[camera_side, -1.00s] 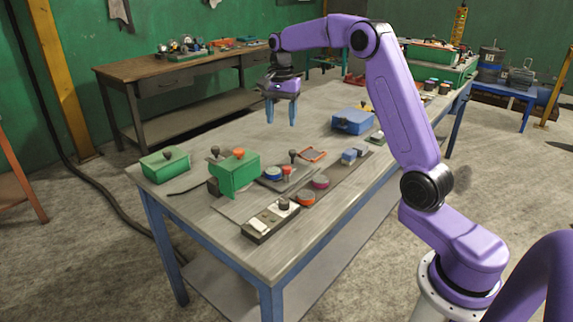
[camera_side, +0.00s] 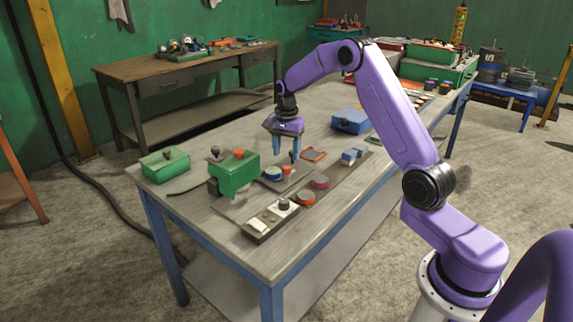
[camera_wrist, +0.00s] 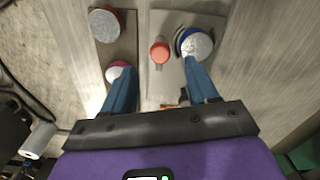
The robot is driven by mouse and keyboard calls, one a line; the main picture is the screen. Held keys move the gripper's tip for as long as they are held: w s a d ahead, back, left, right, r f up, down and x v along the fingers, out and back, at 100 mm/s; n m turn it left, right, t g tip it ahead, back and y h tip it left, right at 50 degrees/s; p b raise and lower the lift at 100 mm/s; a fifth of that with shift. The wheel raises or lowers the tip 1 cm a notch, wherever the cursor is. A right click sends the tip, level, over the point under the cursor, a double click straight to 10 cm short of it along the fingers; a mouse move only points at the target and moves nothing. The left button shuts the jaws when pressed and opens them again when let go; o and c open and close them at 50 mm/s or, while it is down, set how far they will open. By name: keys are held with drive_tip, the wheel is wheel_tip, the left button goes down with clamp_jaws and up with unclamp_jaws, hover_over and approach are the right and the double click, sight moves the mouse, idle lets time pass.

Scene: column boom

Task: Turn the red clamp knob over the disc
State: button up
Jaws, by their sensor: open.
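The red clamp knob (camera_side: 287,170) stands on a grey plate beside a blue-rimmed disc (camera_side: 273,174). In the wrist view the red knob (camera_wrist: 159,51) shows ahead of my fingertips, between their lines, with the silver-topped blue disc (camera_wrist: 193,42) close to its right. My gripper (camera_side: 286,154) points down, open and empty, just above the knob. In the wrist view both blue fingers of my gripper (camera_wrist: 160,76) are spread apart. No contact with the knob shows. The right finger overlaps the near edge of the disc in that view.
A green box with an orange-red knob (camera_side: 236,175) stands left of the plate. An orange disc (camera_side: 306,199) and a magenta disc (camera_side: 320,182) lie on a strip to the right. A switch box (camera_side: 270,218) is in front. A blue case (camera_side: 352,121) stands farther back.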

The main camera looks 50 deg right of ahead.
sight(286, 167)
drive_tip(key=shift+f, duration=2.6)
drive_tip(key=c, duration=1.1)
